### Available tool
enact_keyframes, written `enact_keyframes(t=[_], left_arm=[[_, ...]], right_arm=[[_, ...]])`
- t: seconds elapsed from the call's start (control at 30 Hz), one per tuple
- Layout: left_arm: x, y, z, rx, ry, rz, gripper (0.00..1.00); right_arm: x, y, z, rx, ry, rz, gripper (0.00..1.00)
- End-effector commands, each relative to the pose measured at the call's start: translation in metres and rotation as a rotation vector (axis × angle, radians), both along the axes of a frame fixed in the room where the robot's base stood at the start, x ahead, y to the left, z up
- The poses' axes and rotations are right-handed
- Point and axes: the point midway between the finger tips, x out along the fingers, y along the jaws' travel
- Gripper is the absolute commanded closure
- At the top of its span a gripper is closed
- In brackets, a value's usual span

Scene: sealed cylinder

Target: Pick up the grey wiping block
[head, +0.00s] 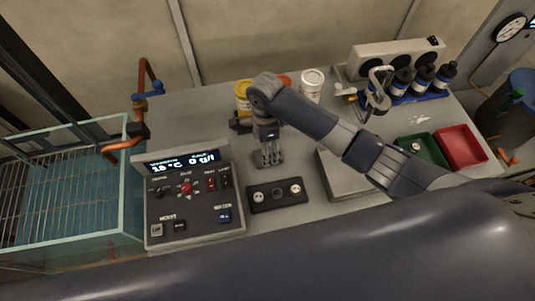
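My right arm reaches in from the right across the table. Its gripper (268,158) points down over the middle of the table, just behind a small dark panel with round sockets. The fingers look close together, but at this size I cannot tell whether they are open or shut, or whether anything is between them. I cannot clearly make out the grey wiping block; it may be hidden behind my arm or gripper. My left gripper is not in view.
A control box (190,212) and glass tank (80,245) stand left. The socket panel (274,195) lies in front of the gripper. A flat grey box (335,178) is partly under my arm. Jars (311,85), bottles (424,76), green (432,151) and red (462,146) trays stand beyond.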

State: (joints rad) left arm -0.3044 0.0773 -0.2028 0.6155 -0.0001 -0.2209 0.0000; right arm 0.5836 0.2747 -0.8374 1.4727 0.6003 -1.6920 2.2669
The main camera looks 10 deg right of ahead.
Motion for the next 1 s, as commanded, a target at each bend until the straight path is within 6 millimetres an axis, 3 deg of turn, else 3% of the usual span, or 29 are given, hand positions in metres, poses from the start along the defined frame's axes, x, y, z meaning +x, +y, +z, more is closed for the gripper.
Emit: enact_keyframes(t=[0.1, 0.23, 0.53, 0.77, 1.0], left_arm=[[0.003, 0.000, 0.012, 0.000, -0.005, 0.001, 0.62], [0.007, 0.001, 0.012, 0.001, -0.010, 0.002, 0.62], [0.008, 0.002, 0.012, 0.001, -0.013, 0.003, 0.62], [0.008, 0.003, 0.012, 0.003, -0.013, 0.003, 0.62], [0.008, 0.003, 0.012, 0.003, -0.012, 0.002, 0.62]], right_arm=[[-0.005, -0.006, -0.016, -0.003, 0.004, -0.001, 0.27], [-0.004, -0.005, -0.033, -0.001, 0.002, 0.000, 0.27], [-0.004, -0.005, -0.039, 0.000, 0.000, 0.001, 0.27], [-0.004, -0.005, -0.039, 0.000, 0.000, 0.001, 0.74], [-0.004, -0.005, -0.039, -0.001, 0.000, 0.001, 0.74]])
